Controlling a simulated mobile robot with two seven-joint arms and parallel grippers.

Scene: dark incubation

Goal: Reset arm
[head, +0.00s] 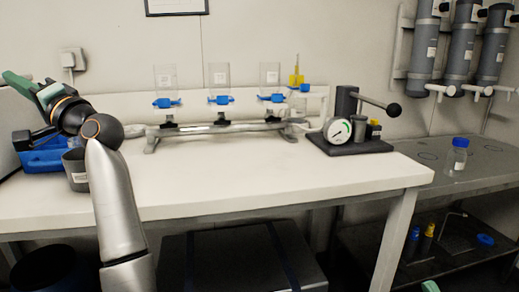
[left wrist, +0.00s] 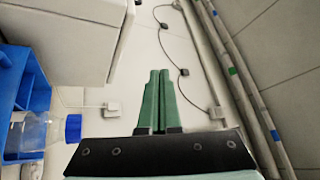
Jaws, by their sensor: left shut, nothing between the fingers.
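My left arm comes up from the bottom left of the head view. Its gripper (head: 12,78) is raised above the left end of the white bench (head: 260,180), pointing to the left. In the left wrist view, the two green fingers (left wrist: 158,72) are together with nothing between them, in front of the wall. Only a small green tip of my right gripper (head: 430,286) shows at the bottom edge of the head view. The rest of it is out of the picture.
A grey cup (head: 76,177) and a blue rack (head: 42,160) stand below the left gripper. A filter manifold (head: 225,128) and a gauge device (head: 345,142) stand at the back. A blue-capped bottle (head: 456,160) stands on the right table. The bench's front middle is clear.

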